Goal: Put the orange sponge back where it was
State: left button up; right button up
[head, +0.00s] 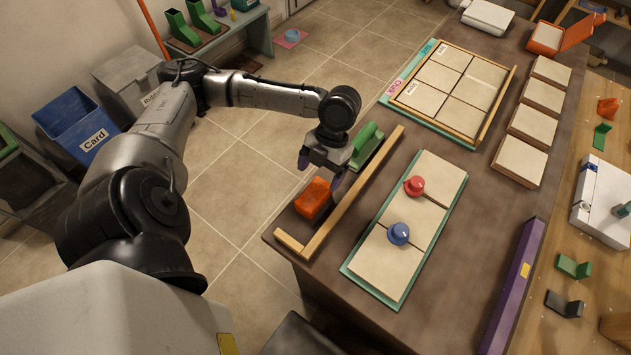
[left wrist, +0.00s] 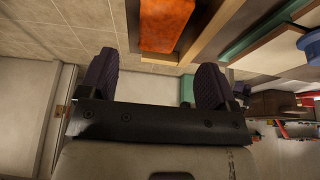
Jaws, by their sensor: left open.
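The orange sponge (head: 313,198) lies on the left edge of the brown table, beside a wooden rail (head: 352,192). It also shows at the top of the left wrist view (left wrist: 165,24), beyond my fingertips. My left gripper (head: 322,168) is open just behind the sponge, near a green block (head: 367,145). In the left wrist view its two purple fingers (left wrist: 152,80) are spread apart with nothing between them. I cannot tell whether a finger touches the sponge. My right gripper is not in view.
A green board (head: 348,268) with pale tiles bears a red knob (head: 414,186) and a blue knob (head: 399,234). A framed tile panel (head: 513,72) lies farther back. A purple bar (head: 515,285) lies at the right table edge. Blue and grey bins stand on the floor at left.

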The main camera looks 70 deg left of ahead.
pick_arm(q)
jog(key=shift+v, duration=1.3)
dwell(0.5)
